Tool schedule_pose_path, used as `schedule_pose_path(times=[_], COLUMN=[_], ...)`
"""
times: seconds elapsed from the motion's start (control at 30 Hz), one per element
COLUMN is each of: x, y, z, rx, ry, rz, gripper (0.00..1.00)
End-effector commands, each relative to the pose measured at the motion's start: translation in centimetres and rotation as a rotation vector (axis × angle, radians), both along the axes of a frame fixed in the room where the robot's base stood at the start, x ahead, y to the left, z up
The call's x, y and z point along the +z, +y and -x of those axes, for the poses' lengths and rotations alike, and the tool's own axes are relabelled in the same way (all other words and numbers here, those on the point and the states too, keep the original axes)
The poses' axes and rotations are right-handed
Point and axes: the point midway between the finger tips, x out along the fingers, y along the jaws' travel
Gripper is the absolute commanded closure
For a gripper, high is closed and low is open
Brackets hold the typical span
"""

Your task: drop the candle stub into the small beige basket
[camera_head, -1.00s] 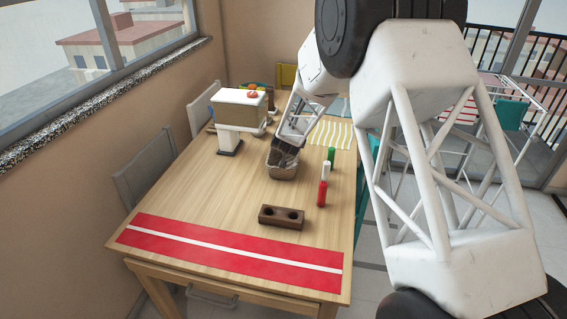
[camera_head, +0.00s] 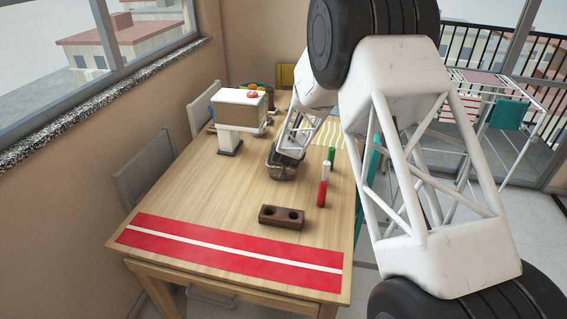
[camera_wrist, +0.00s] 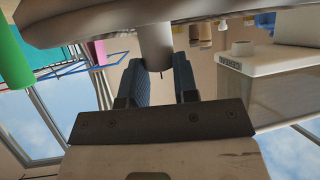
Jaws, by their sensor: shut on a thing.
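My gripper (camera_wrist: 160,72) is shut on the candle stub (camera_wrist: 156,45), a short cream cylinder with a dark wick, held between the two dark fingers in the wrist view. The fingers and the stub are hidden there. In the wrist view a broad pale band crosses the top edge, behind the stub; I cannot tell whether the stub is inside the basket.
Right of the basket stand green (camera_head: 331,155), white (camera_head: 326,169) and red (camera_head: 322,194) cylinders. A white stand with a box (camera_head: 238,107) is behind left. The table's left middle is clear.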

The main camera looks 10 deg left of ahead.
Motion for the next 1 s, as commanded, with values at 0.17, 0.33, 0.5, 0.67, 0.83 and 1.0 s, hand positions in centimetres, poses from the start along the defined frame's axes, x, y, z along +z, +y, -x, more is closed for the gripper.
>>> schedule_pose_path(times=[0.17,0.33,0.5,0.67,0.83,1.0], x=[0.0,0.0,0.0,0.0,0.3,0.9], y=[0.0,0.0,0.0,0.0,-0.1,-0.3], z=[0.0,0.0,0.0,0.1,0.5,1.4], rx=[0.0,0.0,0.0,0.0,0.0,0.0], ry=[0.0,0.0,0.0,0.0,0.001,-0.001], rz=[0.0,0.0,0.0,0.0,0.0,0.0], gripper=[0.65,0.43,0.43,0.43,0.43,0.43])
